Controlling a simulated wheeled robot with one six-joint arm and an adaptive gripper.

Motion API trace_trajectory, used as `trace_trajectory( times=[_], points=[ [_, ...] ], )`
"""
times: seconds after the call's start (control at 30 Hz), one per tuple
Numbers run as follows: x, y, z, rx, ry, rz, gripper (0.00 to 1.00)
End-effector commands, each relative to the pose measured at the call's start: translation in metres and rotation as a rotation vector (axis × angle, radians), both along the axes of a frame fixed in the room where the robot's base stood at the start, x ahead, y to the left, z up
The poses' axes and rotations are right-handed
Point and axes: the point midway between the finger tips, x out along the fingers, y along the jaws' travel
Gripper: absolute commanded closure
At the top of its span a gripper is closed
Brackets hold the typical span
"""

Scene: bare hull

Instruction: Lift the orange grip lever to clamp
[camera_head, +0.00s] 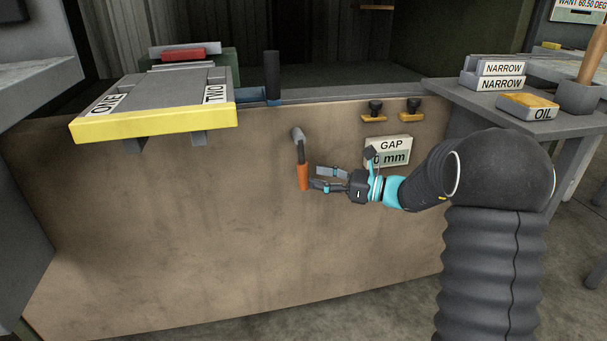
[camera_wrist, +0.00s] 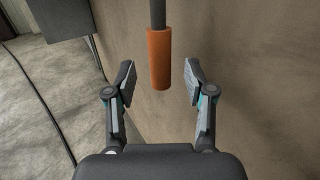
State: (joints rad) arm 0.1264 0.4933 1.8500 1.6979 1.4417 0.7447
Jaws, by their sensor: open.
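The orange grip lever (camera_head: 303,177) hangs down from a dark pivot on the front of the tan panel, its orange grip at the lower end. In the wrist view the orange grip (camera_wrist: 159,60) shows between and slightly beyond my fingertips, below a dark rod. My gripper (camera_head: 318,179) is just to the right of the grip in the head view, fingers pointing at it. In the wrist view my gripper (camera_wrist: 157,82) is open, with a gap between each finger and the grip. No contact with the grip shows.
A GAP display (camera_head: 388,151) reading in mm is on the panel behind my wrist, its figure partly hidden. Two dark knobs (camera_head: 410,108) sit above it. A yellow-edged plate (camera_head: 155,125) juts out at the upper left. NARROW blocks (camera_head: 500,84) and an OIL block (camera_head: 528,106) stand on the right bench.

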Motion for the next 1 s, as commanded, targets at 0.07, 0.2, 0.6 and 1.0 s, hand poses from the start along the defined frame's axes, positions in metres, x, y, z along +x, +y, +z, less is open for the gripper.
trace_trajectory(
  times=[0.07, 0.2, 0.6, 1.0],
  points=[
    [0.004, 0.015, 0.000, 0.001, 0.001, 0.003, 0.46],
    [0.010, 0.032, 0.000, 0.000, 0.000, 0.002, 0.46],
    [0.015, 0.046, 0.000, -0.001, 0.000, -0.001, 0.46],
    [0.015, 0.046, 0.000, 0.000, 0.000, 0.000, 1.00]
  ],
)
